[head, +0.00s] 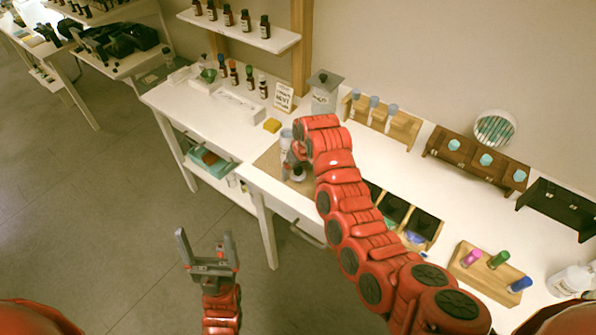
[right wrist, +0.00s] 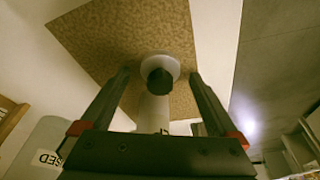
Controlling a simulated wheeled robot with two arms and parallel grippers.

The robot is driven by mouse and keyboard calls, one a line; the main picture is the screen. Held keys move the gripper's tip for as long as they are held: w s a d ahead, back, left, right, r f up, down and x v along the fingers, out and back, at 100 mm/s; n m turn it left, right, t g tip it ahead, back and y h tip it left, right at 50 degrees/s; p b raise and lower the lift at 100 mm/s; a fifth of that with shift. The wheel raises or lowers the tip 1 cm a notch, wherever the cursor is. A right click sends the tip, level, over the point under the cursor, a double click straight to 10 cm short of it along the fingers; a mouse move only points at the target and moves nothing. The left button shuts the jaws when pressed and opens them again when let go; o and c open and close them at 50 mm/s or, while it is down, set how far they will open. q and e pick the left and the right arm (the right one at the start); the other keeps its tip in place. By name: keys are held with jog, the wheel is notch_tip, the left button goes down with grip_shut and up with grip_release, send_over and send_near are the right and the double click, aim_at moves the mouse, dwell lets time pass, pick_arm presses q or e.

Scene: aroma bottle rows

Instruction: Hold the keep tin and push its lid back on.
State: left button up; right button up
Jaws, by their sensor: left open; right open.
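A pale cylinder (head: 287,138), seemingly the keep tin, stands on the brown mat (head: 268,160), partly hidden by my right arm. It also shows in the right wrist view (right wrist: 154,113), with an unreadable scrap of label. A pale disc with a dark knob (right wrist: 160,70), seemingly the lid, shows at its far end; I cannot tell whether it is seated. My right gripper (right wrist: 159,75) is open, with its fingers either side of the knob and gaps on both sides. My left gripper (head: 205,240) is open and empty over the floor, away from the table.
A grey box with a lid (head: 324,95) stands behind the mat; a tin marked USED (right wrist: 45,155) shows in the right wrist view. Wooden racks line the wall.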

jog(key=c, duration=1.4)
jog(key=shift+r, duration=0.1)
jog(key=shift+w+r+b, duration=0.1)
jog(key=shift+r+b, duration=0.55)
jog(key=shift+b, duration=0.15)
jog(key=shift+r+b, duration=0.6)
jog(key=shift+r, duration=0.05)
jog(key=s, duration=0.1)
jog(key=s+r, duration=0.1)
jog(key=s, duration=0.1)
jog(key=shift+d, duration=0.2)
jog(key=s+p, duration=0.2)
jog(key=s+r+p, duration=0.1)
jog(key=s, duration=0.1)
jog(key=shift+s+d, duration=0.1)
jog(key=shift+d, duration=0.2)
jog(key=s+d+p, duration=0.1)
jog(key=s+d, duration=0.1)
jog(key=s, duration=0.6)
jog(key=shift+s+r, duration=0.15)
jog(key=shift+s, duration=0.25)
